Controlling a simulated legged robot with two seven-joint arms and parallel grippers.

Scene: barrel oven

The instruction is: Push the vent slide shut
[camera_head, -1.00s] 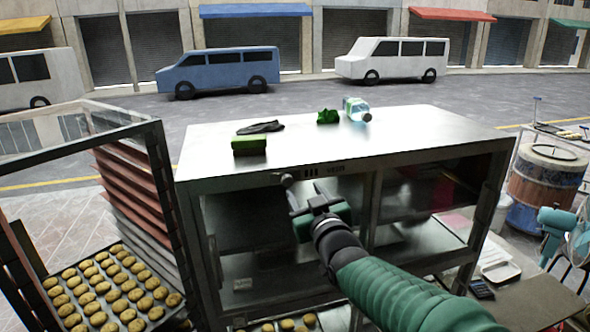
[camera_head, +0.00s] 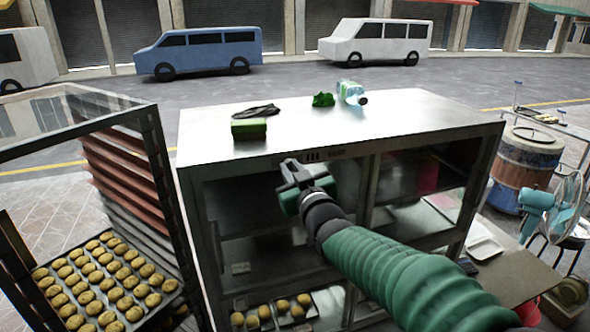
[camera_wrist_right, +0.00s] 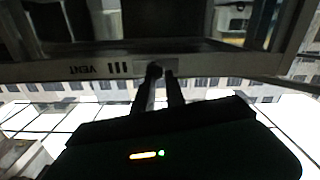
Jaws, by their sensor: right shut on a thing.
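The vent is on the front top rail of the metal cabinet (camera_head: 420,116). Its dark slots (camera_head: 313,156) show beside a small label. In the right wrist view the slots (camera_wrist_right: 118,68) appear next to the upside-down word VENT (camera_wrist_right: 80,70). My right gripper (camera_head: 291,172) is at the rail, just left of the slots. In the wrist view its fingertips (camera_wrist_right: 162,80) are shut at the small dark slide knob (camera_wrist_right: 153,70). The fingers hide most of the knob in the head view. The slots look dark and uncovered. My left gripper is not in view.
A green box (camera_head: 249,129), a dark cloth (camera_head: 258,111), a green crumpled thing (camera_head: 322,99) and a bottle (camera_head: 351,92) lie on the cabinet top. A glass-sided rack with a tray of buns (camera_head: 100,285) stands at left. A fan (camera_head: 552,205) stands at right.

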